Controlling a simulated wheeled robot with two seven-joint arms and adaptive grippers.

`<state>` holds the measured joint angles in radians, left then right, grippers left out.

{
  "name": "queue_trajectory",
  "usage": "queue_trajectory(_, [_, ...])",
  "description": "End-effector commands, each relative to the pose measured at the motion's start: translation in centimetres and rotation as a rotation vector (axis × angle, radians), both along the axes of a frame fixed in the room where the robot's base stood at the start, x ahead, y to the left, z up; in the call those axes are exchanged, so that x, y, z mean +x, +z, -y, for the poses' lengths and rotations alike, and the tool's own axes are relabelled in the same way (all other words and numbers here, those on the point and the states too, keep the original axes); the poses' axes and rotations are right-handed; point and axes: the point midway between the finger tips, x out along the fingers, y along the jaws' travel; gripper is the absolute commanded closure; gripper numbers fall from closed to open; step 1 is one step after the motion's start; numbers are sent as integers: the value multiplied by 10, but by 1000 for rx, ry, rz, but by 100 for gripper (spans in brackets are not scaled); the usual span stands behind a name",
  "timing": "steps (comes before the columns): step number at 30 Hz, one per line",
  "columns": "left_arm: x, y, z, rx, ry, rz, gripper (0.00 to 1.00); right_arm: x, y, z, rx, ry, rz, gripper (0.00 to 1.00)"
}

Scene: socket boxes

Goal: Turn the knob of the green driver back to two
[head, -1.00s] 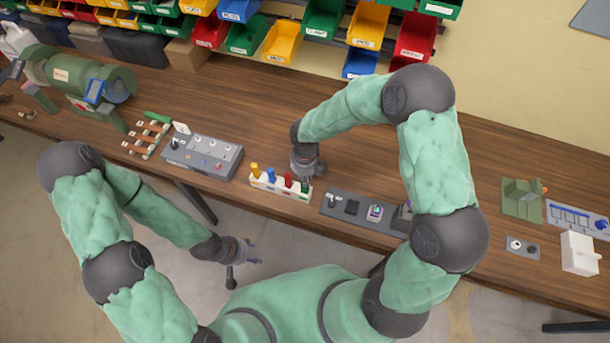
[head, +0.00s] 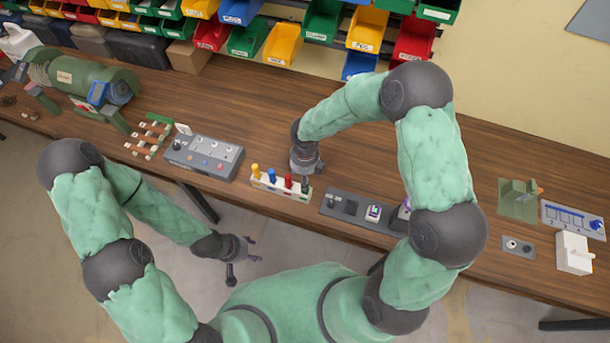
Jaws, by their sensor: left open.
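A small white rack (head: 268,182) stands near the bench's front edge with yellow, blue, red and green handles upright in it. The green driver (head: 305,187) is at its right end. My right gripper (head: 308,169) points down just behind and above that end; its fingers are too small and hidden to tell whether they touch the green driver. My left gripper (head: 242,262) is open and empty in front of the bench, below the rack. A panel (head: 570,216) with a blue knob (head: 596,225) lies at the far right.
A grey switch box (head: 203,157) is left of the rack, and a dark socket panel (head: 350,208) is right of it, partly behind my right arm. A green box (head: 519,201) and a white box (head: 574,253) stand further right. Coloured bins (head: 322,18) line the back.

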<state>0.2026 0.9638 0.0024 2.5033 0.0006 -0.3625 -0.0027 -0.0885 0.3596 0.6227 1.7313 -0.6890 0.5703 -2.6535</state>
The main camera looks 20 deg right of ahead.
Motion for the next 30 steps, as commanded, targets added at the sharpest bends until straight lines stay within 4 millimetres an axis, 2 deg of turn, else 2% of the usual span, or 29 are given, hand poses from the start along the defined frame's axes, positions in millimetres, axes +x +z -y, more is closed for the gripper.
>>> queue_trajectory(1, [0,7,0,0,0,0,47,0,6,0,0,0,0,29])
queue_trajectory(21, [0,52,0,0,0,0,47,0,50,0,0,0,-1,29])
queue_trajectory(30, [0,52,0,0,0,0,47,0,51,0,0,0,-1,29])
